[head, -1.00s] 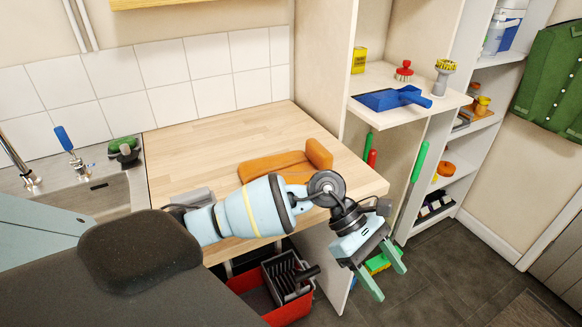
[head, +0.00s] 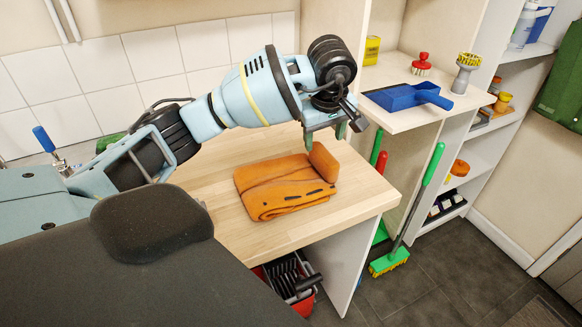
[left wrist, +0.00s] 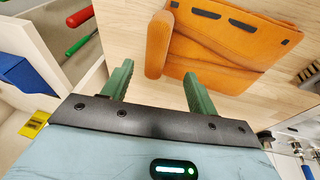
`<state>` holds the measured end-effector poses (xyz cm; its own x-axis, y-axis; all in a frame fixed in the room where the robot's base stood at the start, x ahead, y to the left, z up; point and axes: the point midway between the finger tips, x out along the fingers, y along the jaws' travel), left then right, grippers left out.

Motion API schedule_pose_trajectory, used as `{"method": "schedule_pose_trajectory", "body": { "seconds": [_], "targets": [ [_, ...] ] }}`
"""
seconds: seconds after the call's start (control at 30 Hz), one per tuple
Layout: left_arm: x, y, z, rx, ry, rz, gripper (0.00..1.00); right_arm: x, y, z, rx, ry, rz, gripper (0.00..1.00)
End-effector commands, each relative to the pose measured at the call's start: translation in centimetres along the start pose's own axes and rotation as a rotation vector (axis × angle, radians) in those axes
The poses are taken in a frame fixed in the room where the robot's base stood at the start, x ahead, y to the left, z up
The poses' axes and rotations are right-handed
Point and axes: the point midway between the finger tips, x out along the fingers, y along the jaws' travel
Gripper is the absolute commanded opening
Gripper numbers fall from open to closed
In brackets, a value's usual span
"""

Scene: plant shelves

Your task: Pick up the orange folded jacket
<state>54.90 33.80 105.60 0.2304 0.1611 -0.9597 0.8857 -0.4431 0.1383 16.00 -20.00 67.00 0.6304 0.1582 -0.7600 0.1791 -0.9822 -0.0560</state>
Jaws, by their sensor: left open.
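The orange folded jacket (head: 284,188) lies flat on the wooden counter, with a rolled edge standing up at its right end. In the left wrist view the jacket (left wrist: 225,40) lies ahead of the fingers, its roll (left wrist: 158,45) roughly in line with the gap between them. My left gripper (head: 325,142) is above the counter at the jacket's far right end, pointing down. In the left wrist view the left gripper (left wrist: 158,85) is open and empty, its green fingers apart and clear of the jacket. My right gripper is not in view.
The wooden counter (head: 240,235) has bare room in front of the jacket. A shelf (head: 400,118) to the right holds a blue dustpan (head: 408,97) and brushes. A green broom (head: 390,260) stands beside the counter. A red bin (head: 303,305) is below it.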

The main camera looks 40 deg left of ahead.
Motion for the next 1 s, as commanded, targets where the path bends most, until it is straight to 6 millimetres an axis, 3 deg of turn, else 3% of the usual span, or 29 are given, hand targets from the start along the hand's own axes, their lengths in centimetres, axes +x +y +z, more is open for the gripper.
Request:
{"method": "schedule_pose_trajectory", "body": {
  "seconds": [0.3,0.63,0.93,1.0],
  "targets": [
    [1.7,0.1,0.1,0.000,-0.002,0.000,0.59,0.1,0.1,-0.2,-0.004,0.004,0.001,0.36],
    [5.8,0.6,0.3,-0.001,-0.002,0.001,0.59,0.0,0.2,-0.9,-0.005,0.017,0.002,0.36],
    [6.3,0.6,0.3,0.000,0.000,0.003,0.59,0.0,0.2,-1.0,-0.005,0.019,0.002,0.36],
    [6.3,0.6,0.3,0.000,0.000,0.003,0.51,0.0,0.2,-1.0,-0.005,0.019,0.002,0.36]
  ]
}}
